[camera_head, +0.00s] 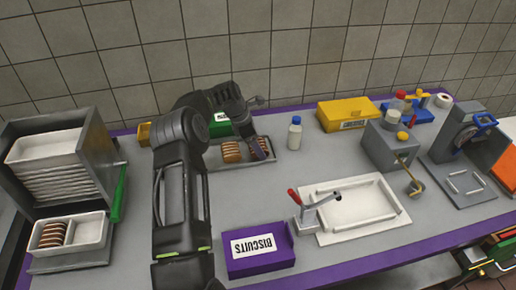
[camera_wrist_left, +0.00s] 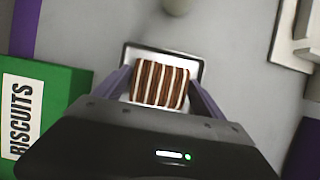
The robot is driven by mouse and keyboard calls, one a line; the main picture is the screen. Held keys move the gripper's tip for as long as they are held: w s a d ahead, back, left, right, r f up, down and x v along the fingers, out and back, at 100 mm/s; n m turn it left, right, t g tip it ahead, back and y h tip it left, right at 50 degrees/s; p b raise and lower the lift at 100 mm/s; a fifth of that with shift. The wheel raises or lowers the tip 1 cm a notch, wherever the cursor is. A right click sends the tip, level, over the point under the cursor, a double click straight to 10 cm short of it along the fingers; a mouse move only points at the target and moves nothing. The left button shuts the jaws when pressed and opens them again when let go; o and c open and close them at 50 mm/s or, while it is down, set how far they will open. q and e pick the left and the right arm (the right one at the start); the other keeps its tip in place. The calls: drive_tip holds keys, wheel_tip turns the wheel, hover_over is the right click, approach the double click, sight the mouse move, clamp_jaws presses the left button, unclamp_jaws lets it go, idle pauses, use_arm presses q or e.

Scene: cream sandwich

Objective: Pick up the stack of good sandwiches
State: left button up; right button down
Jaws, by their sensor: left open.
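A stack of sandwiches (camera_head: 231,152), dark brown layers with cream between, stands on a small tray (camera_head: 215,162) at the back of the table. My left gripper (camera_head: 256,149) is over this tray, with a finger in front of part of the sandwiches. In the left wrist view my left gripper (camera_wrist_left: 160,88) is open, with one finger on each side of the stack. Whether the fingers touch it I cannot tell. My right gripper is not in view.
A green biscuits box (camera_wrist_left: 40,110) is close beside the tray. A white bottle (camera_head: 295,132) stands right of it. A rack of trays (camera_head: 62,170) is at the left, with more sandwiches (camera_head: 53,234) below. A purple biscuits box (camera_head: 258,262) and a lever press (camera_head: 312,210) stand in front.

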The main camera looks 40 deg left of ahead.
sight(264, 144)
use_arm(q)
drive_tip(key=c, duration=1.1)
drive_tip(key=shift+c, duration=0.3)
drive_tip(key=shift+r+p, duration=0.35)
drive_tip(key=shift+r, duration=0.15)
wheel_tip(264, 144, up, 4)
drive_tip(key=shift+r+p, duration=0.1)
drive_tip(key=shift+p, duration=0.7)
wheel_tip(264, 144, up, 5)
drive_tip(key=shift+f, duration=0.1)
